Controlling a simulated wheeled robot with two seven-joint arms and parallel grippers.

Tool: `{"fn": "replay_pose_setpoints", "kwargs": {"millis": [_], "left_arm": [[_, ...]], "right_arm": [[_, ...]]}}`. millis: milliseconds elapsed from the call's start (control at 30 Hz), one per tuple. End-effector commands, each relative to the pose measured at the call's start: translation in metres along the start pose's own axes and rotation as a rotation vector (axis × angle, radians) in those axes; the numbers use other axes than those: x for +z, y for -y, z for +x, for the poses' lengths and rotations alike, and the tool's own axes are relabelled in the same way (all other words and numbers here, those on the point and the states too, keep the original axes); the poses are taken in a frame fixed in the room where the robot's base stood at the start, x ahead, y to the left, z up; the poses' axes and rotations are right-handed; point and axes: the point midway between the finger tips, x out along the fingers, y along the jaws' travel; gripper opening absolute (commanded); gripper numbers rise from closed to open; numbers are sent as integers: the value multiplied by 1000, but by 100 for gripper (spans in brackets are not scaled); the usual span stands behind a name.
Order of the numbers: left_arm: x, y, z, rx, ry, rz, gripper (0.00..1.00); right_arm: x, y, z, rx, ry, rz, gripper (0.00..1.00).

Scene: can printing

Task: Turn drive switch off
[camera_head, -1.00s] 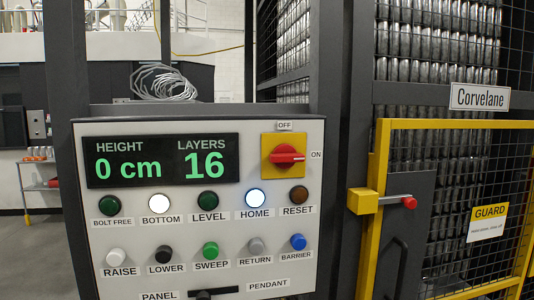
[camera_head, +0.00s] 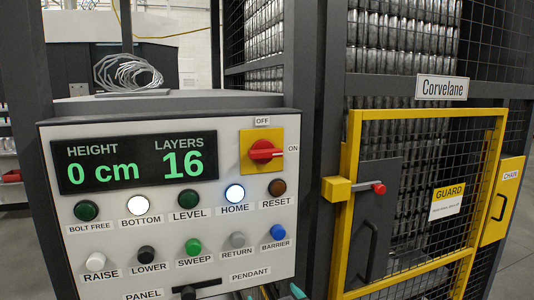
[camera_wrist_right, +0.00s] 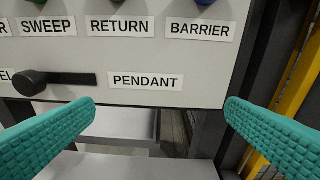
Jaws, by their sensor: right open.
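The drive switch is a red rotary knob (camera_head: 264,150) on a yellow plate at the panel's upper right in the head view. Its handle lies horizontal, toward the ON label; the OFF label (camera_head: 262,121) is above the plate. My right gripper (camera_wrist_right: 160,112) is open and empty in the right wrist view, its teal fingers wide apart before the panel's lower edge near the PENDANT label. In the head view only small teal fingertips show at the bottom edge, below the switch. The switch is outside the wrist view. My left gripper is not in view.
The control panel (camera_head: 110,210) has a HEIGHT 0 cm, LAYERS 16 display (camera_head: 135,162) and several buttons below it. A black selector lever (camera_wrist_right: 55,80) sits at its lower edge. A yellow-framed guard gate (camera_head: 352,150) with a red-tipped latch (camera_head: 378,188) stands to the right.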

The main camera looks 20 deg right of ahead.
Motion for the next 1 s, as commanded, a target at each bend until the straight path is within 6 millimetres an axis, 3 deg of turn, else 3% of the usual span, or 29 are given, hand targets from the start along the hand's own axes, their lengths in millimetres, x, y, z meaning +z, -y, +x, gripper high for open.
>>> {"fn": "replay_pose_setpoints", "kwargs": {"millis": [33, 100, 200, 300, 400, 533, 1000], "left_arm": [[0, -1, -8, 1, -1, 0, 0], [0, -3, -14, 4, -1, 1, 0], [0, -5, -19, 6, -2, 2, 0], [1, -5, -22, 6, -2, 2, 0], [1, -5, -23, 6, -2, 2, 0], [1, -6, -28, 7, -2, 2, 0], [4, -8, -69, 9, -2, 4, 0]], "right_arm": [[61, 4, -6, -7, 108, 6, 95], [130, 8, -20, -15, 245, 15, 95], [202, 13, -45, -23, 401, 26, 95], [247, 16, -66, -27, 504, 33, 95], [268, 17, -78, -30, 555, 36, 95], [278, 18, -74, -30, 567, 37, 95], [326, 21, -1, -30, 563, 37, 95]]}}
